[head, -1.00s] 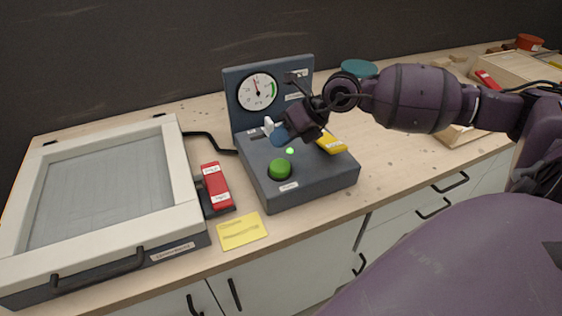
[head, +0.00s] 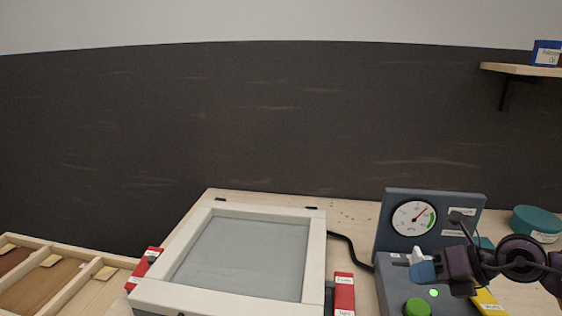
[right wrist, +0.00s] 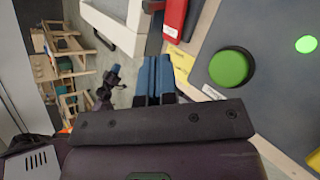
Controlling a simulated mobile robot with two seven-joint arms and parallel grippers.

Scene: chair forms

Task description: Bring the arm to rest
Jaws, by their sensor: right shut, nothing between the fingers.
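My right gripper (head: 422,270) is in the lower right of the head view, in front of the dark control box (head: 390,283). Its blue fingers are shut and empty, and they also show together in the right wrist view (right wrist: 158,78). A white lever (head: 416,254) shows right beside the fingertips; I cannot tell whether they touch. The green button (head: 417,308) is below the gripper, and a green lamp (head: 434,293) is lit. A small dark shape with a blue tip in the right wrist view looks like my left gripper (right wrist: 114,72); its jaws are too small to read.
A pale-framed press (head: 315,262) stands left of the box, with red handles (head: 344,292) at its sides. The gauge (head: 414,218) needle points up right. A teal tin (head: 537,222) stands right. Wooden chair frames (right wrist: 65,50) are in the wrist view's background.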

